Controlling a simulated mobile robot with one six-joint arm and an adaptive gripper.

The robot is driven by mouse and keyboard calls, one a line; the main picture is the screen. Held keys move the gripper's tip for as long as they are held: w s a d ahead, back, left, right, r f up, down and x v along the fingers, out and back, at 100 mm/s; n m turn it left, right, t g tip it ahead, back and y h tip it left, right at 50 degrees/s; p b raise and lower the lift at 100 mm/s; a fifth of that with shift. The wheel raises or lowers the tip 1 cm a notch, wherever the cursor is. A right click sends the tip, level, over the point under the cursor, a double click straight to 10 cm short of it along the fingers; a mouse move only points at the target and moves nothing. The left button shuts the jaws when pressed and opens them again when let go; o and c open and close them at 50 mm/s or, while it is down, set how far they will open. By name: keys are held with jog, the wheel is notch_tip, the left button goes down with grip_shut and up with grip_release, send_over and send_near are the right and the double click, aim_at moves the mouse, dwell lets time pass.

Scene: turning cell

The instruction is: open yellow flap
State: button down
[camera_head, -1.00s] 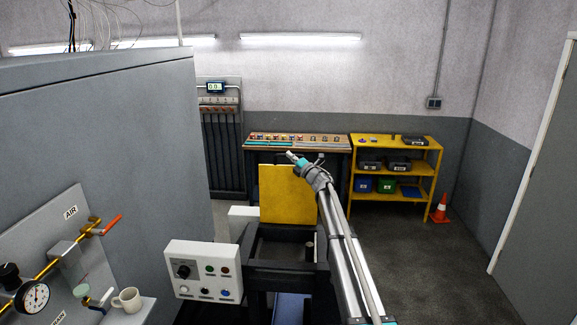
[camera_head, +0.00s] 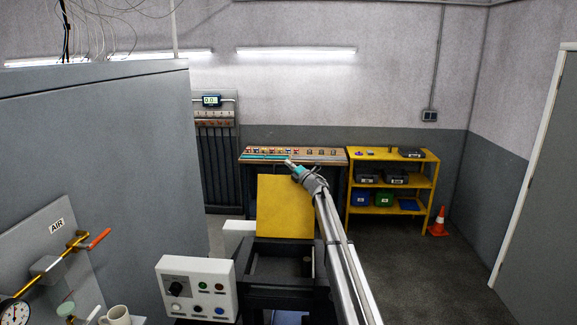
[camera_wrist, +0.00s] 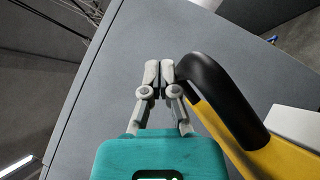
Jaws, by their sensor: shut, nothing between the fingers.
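The yellow flap (camera_head: 285,207) stands upright at the back of a dark open-topped box (camera_head: 283,268) in the head view. Its flat face is toward me and the box's inside shows. My gripper (camera_head: 289,163) is just above the flap's top edge, near its right corner. In the wrist view my gripper (camera_wrist: 160,71) has its fingertips together with nothing between them. A yellow part with a thick black edge (camera_wrist: 215,92), apparently the flap, is close beside the right finger. I cannot tell whether they touch.
A white control box (camera_head: 197,288) stands left of the dark box. A grey cabinet (camera_head: 110,150) and an air panel with a mug (camera_head: 116,316) fill the left. A workbench (camera_head: 340,156) and yellow shelf (camera_head: 429,180) stand behind. Floor at right is clear, except a cone (camera_head: 438,222).

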jog(key=shift+s+a+r+p, duration=0.1)
jog(key=shift+s+r+p, duration=0.45)
jog(key=shift+s, duration=0.05)
jog(key=s+d+r+p, duration=0.5)
jog(key=s+d, duration=0.1)
jog(key=s, duration=0.2)
jog(key=shift+s+d+r, duration=0.15)
jog(key=shift+r, duration=0.15)
